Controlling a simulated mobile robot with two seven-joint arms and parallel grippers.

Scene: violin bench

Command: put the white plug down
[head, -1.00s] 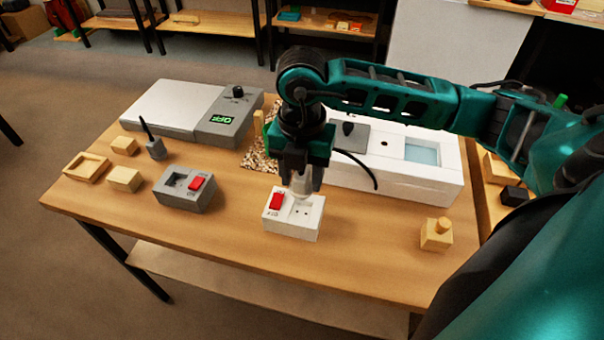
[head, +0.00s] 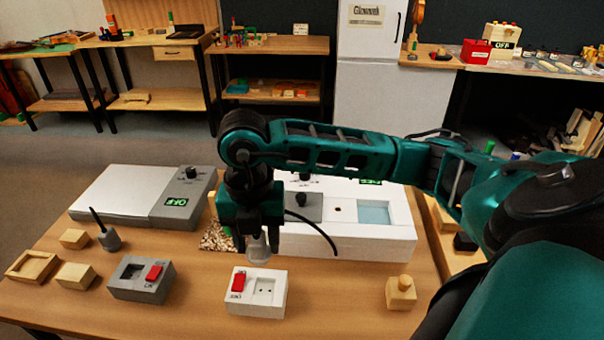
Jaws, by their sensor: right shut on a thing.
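The white plug (head: 259,249) is between the fingers of my right gripper (head: 257,238), which is shut on it and points down. Part of the plug is hidden by the fingers. It appears just behind or above the white socket box (head: 265,308), which has a red switch and a two-hole socket, and a thin gap shows between them. A black cord (head: 318,230) curves out to the right of the gripper. My left gripper is not in view.
A white unit (head: 385,252) stands behind on the right. A wooden block with a peg (head: 401,293) stands right. Bare tabletop (head: 335,290) lies between.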

